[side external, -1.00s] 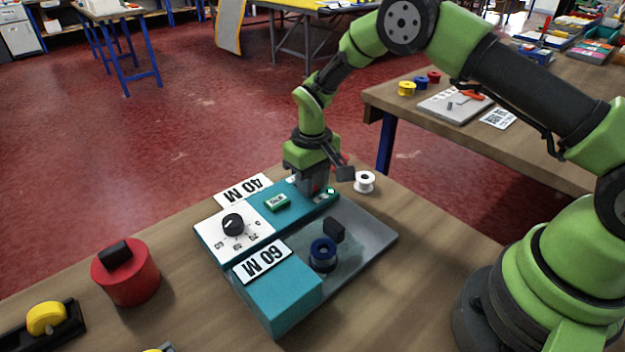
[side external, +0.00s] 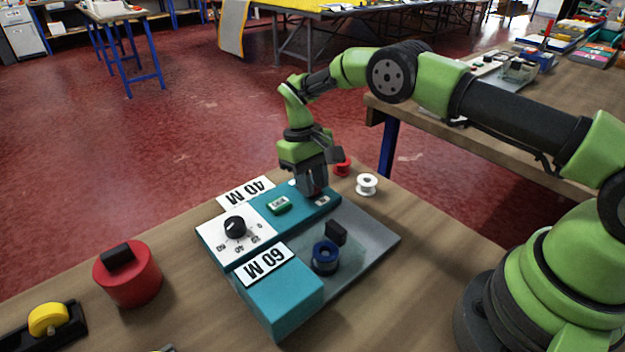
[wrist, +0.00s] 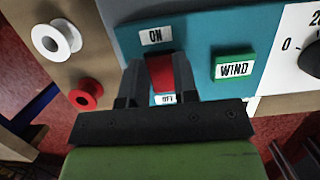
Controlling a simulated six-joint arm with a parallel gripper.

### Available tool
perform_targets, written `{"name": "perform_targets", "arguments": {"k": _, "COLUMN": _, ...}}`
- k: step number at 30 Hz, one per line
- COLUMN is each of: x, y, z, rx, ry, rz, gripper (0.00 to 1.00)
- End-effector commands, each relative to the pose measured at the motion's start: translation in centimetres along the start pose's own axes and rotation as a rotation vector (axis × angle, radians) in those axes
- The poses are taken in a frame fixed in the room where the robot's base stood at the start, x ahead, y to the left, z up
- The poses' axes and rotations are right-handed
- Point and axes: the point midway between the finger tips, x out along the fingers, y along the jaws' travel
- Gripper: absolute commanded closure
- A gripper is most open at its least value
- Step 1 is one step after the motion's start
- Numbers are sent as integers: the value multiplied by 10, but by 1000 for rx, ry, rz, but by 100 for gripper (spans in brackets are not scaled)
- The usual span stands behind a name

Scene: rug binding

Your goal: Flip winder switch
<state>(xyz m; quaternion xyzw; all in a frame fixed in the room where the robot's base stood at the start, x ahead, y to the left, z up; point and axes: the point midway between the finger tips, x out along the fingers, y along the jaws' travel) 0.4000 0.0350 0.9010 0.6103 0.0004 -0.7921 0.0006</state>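The teal winder panel (side external: 297,204) lies on the near bench. In the wrist view its red switch (wrist: 160,72) sits between an ON label (wrist: 155,35) and an OFF label (wrist: 165,99). I cannot tell which way the switch is tilted. My gripper (side external: 315,193) points down at the panel's far end and largely hides the switch in the side view. In the wrist view my gripper (wrist: 159,75) has one finger on each side of the switch. Whether the fingers press on it is unclear.
A green WIND button (wrist: 233,66) and a black dial (side external: 235,226) are beside the switch. A white spool (side external: 367,184) and a red spool (side external: 342,166) stand close to my gripper. A blue spool (side external: 324,256) sits on the grey plate (side external: 375,240).

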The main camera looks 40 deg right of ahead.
Motion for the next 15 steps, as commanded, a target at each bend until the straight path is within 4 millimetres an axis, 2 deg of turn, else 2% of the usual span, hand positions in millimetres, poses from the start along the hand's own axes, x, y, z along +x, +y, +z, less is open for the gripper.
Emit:
{"name": "perform_targets", "arguments": {"k": 1, "x": 0, "y": 0, "z": 0, "rx": 0, "ry": -2, "rz": 1, "gripper": 63}}
{"name": "perform_targets", "arguments": {"k": 3, "x": 0, "y": 0, "z": 0, "rx": 1, "ry": -2, "rz": 0, "gripper": 47}}
{"name": "perform_targets", "arguments": {"k": 11, "x": 0, "y": 0, "z": 0, "rx": 2, "ry": -1, "rz": 0, "gripper": 47}}
{"name": "perform_targets", "arguments": {"k": 15, "x": -8, "y": 0, "z": 0, "rx": 1, "ry": 2, "rz": 0, "gripper": 47}}
